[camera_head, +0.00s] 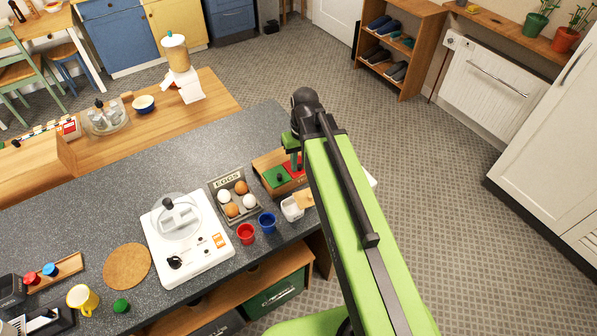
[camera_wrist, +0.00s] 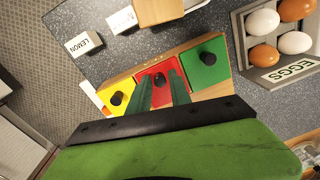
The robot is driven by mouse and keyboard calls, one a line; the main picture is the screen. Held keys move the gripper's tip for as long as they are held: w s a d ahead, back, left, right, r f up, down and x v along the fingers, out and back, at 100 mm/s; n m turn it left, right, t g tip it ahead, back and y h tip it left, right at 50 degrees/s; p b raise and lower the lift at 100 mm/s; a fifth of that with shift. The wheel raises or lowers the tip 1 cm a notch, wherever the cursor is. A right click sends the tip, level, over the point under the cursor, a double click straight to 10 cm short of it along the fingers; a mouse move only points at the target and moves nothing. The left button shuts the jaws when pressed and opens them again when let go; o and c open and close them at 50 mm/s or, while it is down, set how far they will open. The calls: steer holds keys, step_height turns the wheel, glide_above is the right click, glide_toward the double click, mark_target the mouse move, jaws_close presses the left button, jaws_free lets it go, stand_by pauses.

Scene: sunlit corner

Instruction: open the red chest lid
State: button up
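A wooden chest (camera_wrist: 125,75) has three lids side by side, each with a dark knob. The red lid (camera_wrist: 158,72) is in the middle and lies shut, flat with the others. The green lid (camera_wrist: 208,62) and the yellow lid (camera_wrist: 118,92) flank it. My gripper (camera_wrist: 160,82) is open above the red lid, its two green fingers on either side of the red lid's knob (camera_wrist: 160,79). I cannot tell whether they touch it. In the head view the red lid (camera_head: 298,172) is partly hidden by my arm, and the yellow lid is hidden.
The chest stands on a dark counter (camera_head: 110,195). An egg tray (camera_head: 213,187) is close beside it. A LEMON box (camera_wrist: 84,44) is near the counter's edge.

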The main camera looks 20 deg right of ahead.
steer(key=shift+c, duration=0.3)
jaws_close()
stand_by(1.1)
